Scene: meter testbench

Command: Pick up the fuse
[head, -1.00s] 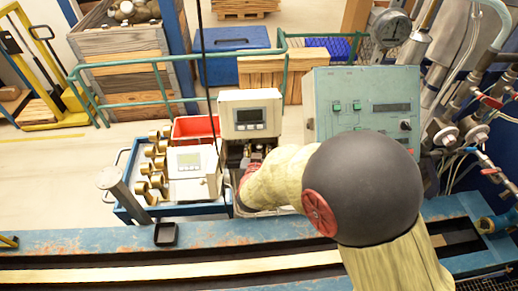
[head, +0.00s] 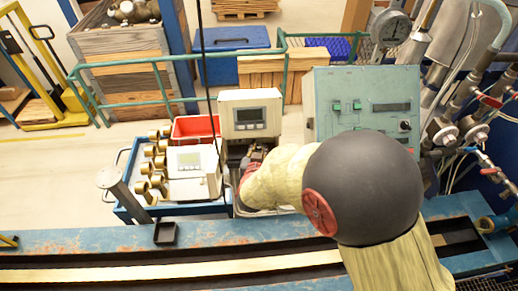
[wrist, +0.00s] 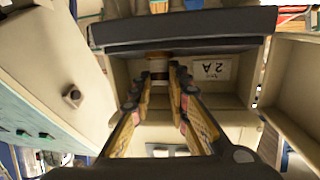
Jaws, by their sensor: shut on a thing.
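The fuse (wrist: 159,68) shows in the wrist view as a small pale and brown cylinder between my fingertips, inside a beige open compartment (wrist: 235,118). My gripper (wrist: 161,78) is shut on it, with one finger on each side. Part of the fuse is hidden by the fingers and the dark bar above. A white label marked "2 A" (wrist: 211,69) is on the compartment's back wall, right of the fuse. In the head view my gripper is mostly hidden by my arm, in front of the meter (head: 250,115) with a grey display.
A second meter (head: 190,163) and several brass fittings (head: 155,165) stand on a blue cart at the left, by a red bin (head: 194,128). A green-grey control box (head: 365,100) stands close on the right. A blue bench rail (head: 90,242) crosses the front.

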